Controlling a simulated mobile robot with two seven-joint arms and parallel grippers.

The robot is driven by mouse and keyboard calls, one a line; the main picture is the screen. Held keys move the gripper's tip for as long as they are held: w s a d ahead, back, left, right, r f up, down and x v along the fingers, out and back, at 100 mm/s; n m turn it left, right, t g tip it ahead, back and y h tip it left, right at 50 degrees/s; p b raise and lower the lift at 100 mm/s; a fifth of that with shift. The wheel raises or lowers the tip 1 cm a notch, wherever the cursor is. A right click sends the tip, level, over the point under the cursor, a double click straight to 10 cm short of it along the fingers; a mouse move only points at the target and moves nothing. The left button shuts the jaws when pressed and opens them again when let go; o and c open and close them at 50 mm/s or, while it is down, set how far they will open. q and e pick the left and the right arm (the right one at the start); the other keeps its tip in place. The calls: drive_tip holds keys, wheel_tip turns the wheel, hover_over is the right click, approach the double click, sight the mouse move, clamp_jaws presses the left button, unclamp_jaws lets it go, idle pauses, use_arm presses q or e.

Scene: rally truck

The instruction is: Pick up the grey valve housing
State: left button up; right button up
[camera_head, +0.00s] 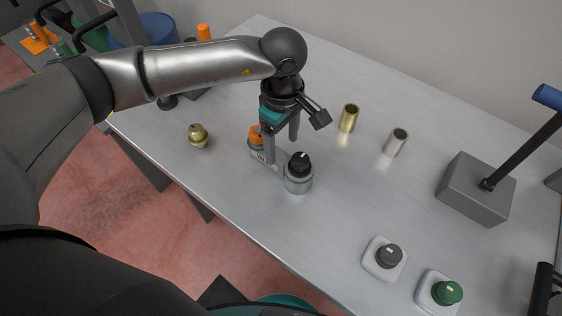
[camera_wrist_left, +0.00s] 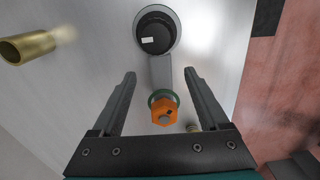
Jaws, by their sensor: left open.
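The grey valve housing (camera_head: 298,184) stands upright on the table near its front edge. It has a round body topped by a black knob (camera_head: 299,163), and a narrow grey arm runs to an orange hex cap (camera_head: 255,134) with a green collar. My left gripper (camera_head: 281,150) is open above it, pointing down. In the left wrist view the housing's grey arm (camera_wrist_left: 161,72) lies between the open fingers (camera_wrist_left: 159,74), with the orange cap (camera_wrist_left: 164,110) nearer the palm. I see no clear grip on it. My right gripper is not in view.
A brass bulb-shaped fitting (camera_head: 198,136) stands to the left. A brass tube (camera_head: 349,118) and a silver tube (camera_head: 396,142) stand to the right. A grey block (camera_head: 476,189) with a blue-ended lever, and grey (camera_head: 388,257) and green (camera_head: 447,292) knobs, are farther right.

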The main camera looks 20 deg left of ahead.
sight(281, 156)
use_arm(q)
drive_tip(key=shift+a+f, duration=0.15)
drive_tip(key=shift+f, duration=2.55)
clamp_jaws()
drive_tip(key=shift+w+r, duration=0.1)
